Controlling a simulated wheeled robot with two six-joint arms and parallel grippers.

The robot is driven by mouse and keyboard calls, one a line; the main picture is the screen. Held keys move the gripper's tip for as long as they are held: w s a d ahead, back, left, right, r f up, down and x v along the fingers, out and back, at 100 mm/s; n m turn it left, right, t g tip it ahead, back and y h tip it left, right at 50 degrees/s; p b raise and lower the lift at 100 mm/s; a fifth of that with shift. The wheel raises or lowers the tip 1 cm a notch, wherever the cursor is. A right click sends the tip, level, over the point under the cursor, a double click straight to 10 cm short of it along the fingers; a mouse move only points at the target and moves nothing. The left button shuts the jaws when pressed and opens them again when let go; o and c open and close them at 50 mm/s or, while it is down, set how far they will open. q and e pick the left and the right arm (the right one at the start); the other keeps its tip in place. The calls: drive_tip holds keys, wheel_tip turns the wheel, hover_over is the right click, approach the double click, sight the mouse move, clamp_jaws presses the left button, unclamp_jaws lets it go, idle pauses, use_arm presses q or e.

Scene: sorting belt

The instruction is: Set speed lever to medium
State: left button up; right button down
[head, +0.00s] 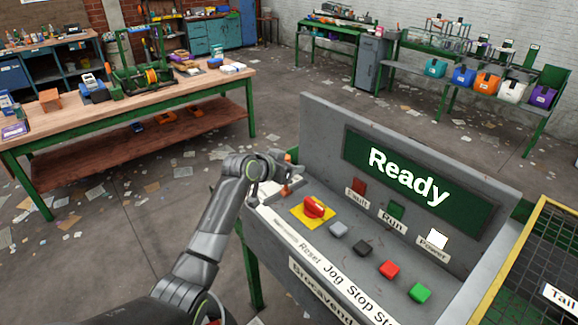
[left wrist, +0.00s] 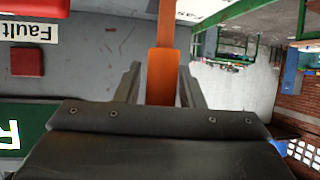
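The grey control console (head: 310,120) stands at centre right with a green "Ready" screen (head: 408,176). An orange lever (head: 287,188) is at the console's left end, mostly hidden by my gripper in the head view. In the left wrist view the orange lever (left wrist: 163,75) stands between the two fingers. My left gripper (head: 284,184) is at this lever, with a finger on each side. A narrow gap shows beside the lever, so the fingers look open around it. The lever's scale marks are not readable. My right gripper is not in view.
A red knob on a yellow plate (head: 298,215) sits close to the gripper, followed by grey (head: 338,230), black (head: 362,248), red (head: 389,269) and green (head: 420,292) buttons. Fault, Run and Power lamps are below the screen. A wooden workbench (head: 90,115) stands at left.

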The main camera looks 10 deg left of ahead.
use_arm(q)
drive_tip(key=shift+o, duration=0.8)
drive_tip(key=shift+w, duration=0.1)
drive_tip(key=shift+s+a+r, duration=0.25)
drive_tip(key=shift+s+a, duration=0.1)
drive_tip(key=shift+s, duration=0.25)
drive_tip(key=b+v, duration=0.4)
drive_tip(key=v, duration=1.2)
drive_tip(key=shift+d, duration=0.2)
drive_tip(key=shift+r, duration=0.1)
